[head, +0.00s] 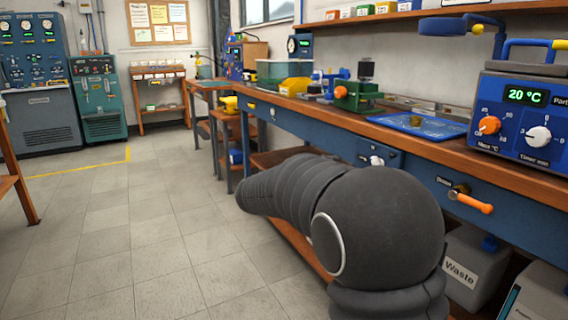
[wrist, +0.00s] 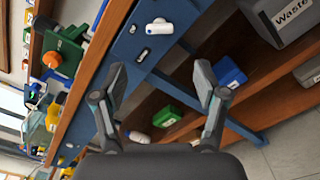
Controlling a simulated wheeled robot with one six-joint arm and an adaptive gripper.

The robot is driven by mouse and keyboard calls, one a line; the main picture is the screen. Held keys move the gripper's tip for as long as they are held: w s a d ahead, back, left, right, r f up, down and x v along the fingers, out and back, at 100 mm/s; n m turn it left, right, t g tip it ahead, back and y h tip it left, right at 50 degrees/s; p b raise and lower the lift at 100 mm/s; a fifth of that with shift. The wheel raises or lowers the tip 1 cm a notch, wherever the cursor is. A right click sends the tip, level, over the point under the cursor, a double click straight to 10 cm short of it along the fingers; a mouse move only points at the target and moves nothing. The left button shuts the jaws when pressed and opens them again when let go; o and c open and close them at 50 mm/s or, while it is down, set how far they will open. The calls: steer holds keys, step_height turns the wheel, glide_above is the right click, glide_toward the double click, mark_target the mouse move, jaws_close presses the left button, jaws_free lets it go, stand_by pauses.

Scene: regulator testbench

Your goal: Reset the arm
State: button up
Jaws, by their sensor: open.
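My gripper (wrist: 158,82) shows in the wrist view with its two fingers spread apart and nothing between them. It is in front of the blue workbench (wrist: 112,62), whose front and lower shelf fill the wrist view at a tilt. In the head view my dark arm stretches out in front of the bench (head: 330,122), bent low along its front. The gripper itself does not show in the head view; the arm hides it or it is out of sight.
A blue heater unit (head: 524,115) reading 20 °C, a blue tray (head: 400,122) and a green device (head: 360,96) stand on the bench. An orange-handled valve (head: 470,202) sticks out of its front. A waste container (head: 472,268) stands below. The tiled floor (head: 130,240) at left is clear.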

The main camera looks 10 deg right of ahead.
steer(key=s+f+m+g+y, duration=0.1)
steer(key=s+f+g+y, duration=0.2)
steer(key=f, duration=0.7)
steer(key=s+a+f+m+g+y, duration=0.1)
steer(key=s+f+m+y, duration=0.15)
steer(key=s, duration=0.25)
steer(key=s+a+f+m+y, duration=0.1)
steer(key=s+a+f+y, duration=0.15)
steer(key=s, duration=0.25)
steer(key=s+a+r+m+t+y+p, duration=0.1)
steer(key=s+m+y, duration=0.3)
steer(key=s, duration=0.6)
steer(key=s+a+r+m+t+y+p, duration=0.1)
steer(key=s+a+r+m+t+y, duration=0.1)
steer(key=s, duration=0.9)
steer(key=shift+a+r+m+y, duration=0.55)
steer(key=shift+a+m+y, duration=0.25)
steer(key=shift+y, duration=0.5)
